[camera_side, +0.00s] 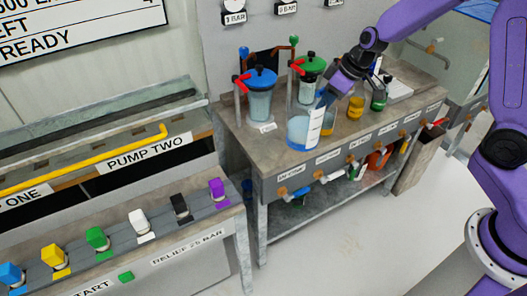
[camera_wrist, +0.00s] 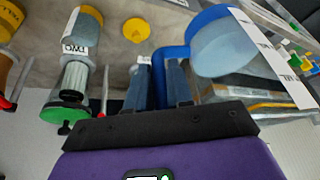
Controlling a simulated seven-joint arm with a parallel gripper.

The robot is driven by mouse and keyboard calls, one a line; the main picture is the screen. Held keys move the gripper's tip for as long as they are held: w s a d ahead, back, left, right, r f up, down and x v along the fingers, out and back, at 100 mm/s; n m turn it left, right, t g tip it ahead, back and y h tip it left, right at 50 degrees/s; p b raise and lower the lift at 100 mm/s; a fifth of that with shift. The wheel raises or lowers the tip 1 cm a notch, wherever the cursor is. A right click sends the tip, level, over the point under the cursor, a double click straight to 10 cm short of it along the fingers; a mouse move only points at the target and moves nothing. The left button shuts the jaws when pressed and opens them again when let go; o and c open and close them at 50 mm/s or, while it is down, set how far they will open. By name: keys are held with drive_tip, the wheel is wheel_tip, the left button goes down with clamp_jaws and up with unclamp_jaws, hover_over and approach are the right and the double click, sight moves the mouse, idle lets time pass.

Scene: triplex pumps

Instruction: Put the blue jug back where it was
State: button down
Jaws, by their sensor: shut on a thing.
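The blue jug (camera_side: 301,131) has pale blue contents and a white graduated strip. My gripper is shut on that handle. The jug appears tilted in the side view, and I cannot tell whether its base touches anything.
A blue-lidded vessel (camera_side: 261,96) and a green-lidded vessel (camera_side: 309,83) with red levers stand behind the jug. A yellow jug (camera_side: 356,106) and a green one (camera_side: 379,99) stand to the right. Labelled valves line the front edge of the workbench (camera_side: 240,140).

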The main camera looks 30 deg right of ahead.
drive_tip(key=shift+s+a+n, duration=0.1)
drive_tip(key=shift+a+n, duration=0.2)
drive_tip(key=shift+a, duration=0.7)
drive_tip(key=shift+w+a+f, duration=0.4)
drive_tip(key=shift+w+f, duration=1.7)
drive_tip(key=shift+w, duration=0.15)
drive_tip(key=shift+w+a+f, duration=0.4)
drive_tip(key=shift+w+f, duration=1.75)
drive_tip(key=shift+w, duration=0.15)
drive_tip(key=shift+w+a+f, duration=0.4)
drive_tip(key=shift+w+f, duration=1.7)
drive_tip(key=shift+w, duration=0.15)
drive_tip(key=c, duration=1)
unclamp_jaws()
drive_tip(key=shift+f, duration=0.15)
drive_tip(key=v, duration=1.2)
drive_tip(key=shift+d, duration=0.1)
